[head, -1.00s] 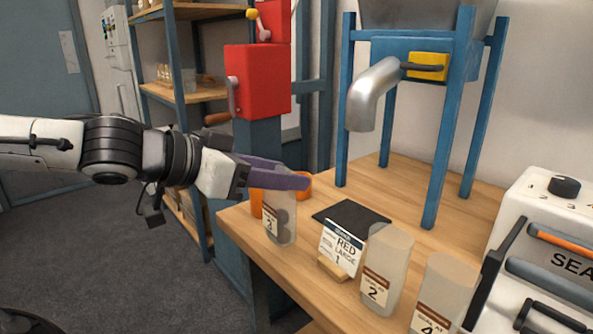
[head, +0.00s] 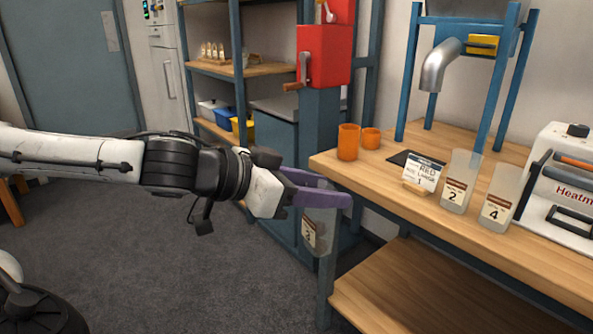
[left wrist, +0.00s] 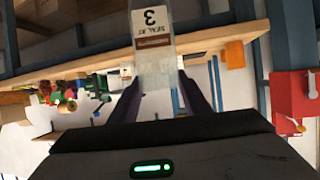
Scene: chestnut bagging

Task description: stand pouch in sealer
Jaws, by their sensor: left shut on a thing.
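My left gripper (head: 345,200) is shut on a clear pouch (head: 319,240) and holds it by its upper part, hanging down. Its brown-and-white label reads 3 and also shows in the left wrist view (left wrist: 152,22). The pouch hangs off the table's left front corner, over the floor; its contents are not clear now. The white heat sealer (head: 570,170) stands at the right end of the table, partly cut off, with black handles and an orange bar. The gripper is well to its left. My right gripper is not in view.
Pouches labelled 2 (head: 458,182) and 4 (head: 497,200) stand on the wooden table (head: 400,190) left of the sealer. A "RED LARGE 1" card (head: 422,175), a black mat (head: 402,157) and orange cups (head: 348,142) are nearby. A blue-framed hopper (head: 440,65) stands behind.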

